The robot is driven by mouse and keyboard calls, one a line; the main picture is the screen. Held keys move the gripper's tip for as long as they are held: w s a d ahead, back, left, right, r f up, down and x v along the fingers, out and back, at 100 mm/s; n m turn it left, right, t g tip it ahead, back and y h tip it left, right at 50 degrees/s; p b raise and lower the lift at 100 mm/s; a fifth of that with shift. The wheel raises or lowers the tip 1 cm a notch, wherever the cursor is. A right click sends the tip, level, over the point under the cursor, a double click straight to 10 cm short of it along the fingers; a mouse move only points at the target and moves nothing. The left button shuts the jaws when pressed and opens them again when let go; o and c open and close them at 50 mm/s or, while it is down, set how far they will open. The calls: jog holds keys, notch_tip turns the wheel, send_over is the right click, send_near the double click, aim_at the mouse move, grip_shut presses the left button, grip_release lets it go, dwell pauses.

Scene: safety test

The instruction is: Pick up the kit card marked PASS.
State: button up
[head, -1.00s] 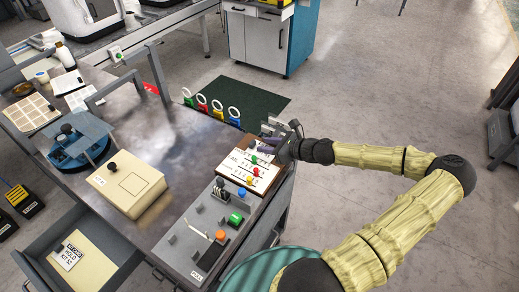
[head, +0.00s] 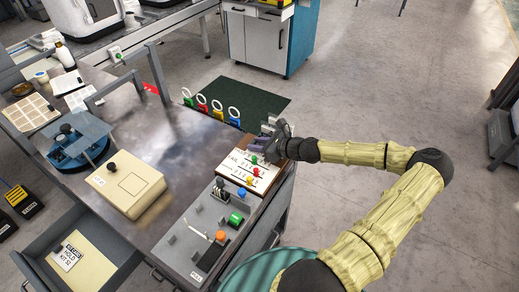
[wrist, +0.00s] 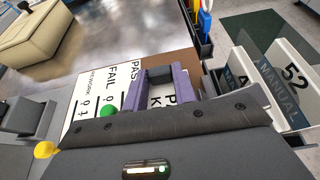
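In the wrist view, a white card (wrist: 161,100) with a large "P" and "K" shows between the purple fingers of my gripper (wrist: 160,78). The rest of its text is hidden by the gripper. The fingers stand apart, one on each side of the visible part; I cannot tell whether they touch it. In the head view, my gripper (head: 262,141) is low over the far end of a white board (head: 243,166), and the card cannot be made out. Another card (head: 70,257), reading HOLD KIT 52, lies in the open drawer (head: 108,276).
The board, with PASS, FAIL and REWORK rows and coloured beads, also shows in the wrist view (wrist: 91,93). Manuals (wrist: 287,82) stand to the right there. A grey panel (head: 188,238) with a red-orange button and a beige box (head: 128,184) share the bench.

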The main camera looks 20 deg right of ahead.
jog(key=shift+c, duration=0.4)
jog(key=shift+r, duration=0.1)
notch_tip(320, 180, up, 10)
jog(key=p, duration=0.1)
jog(key=shift+p, duration=0.35)
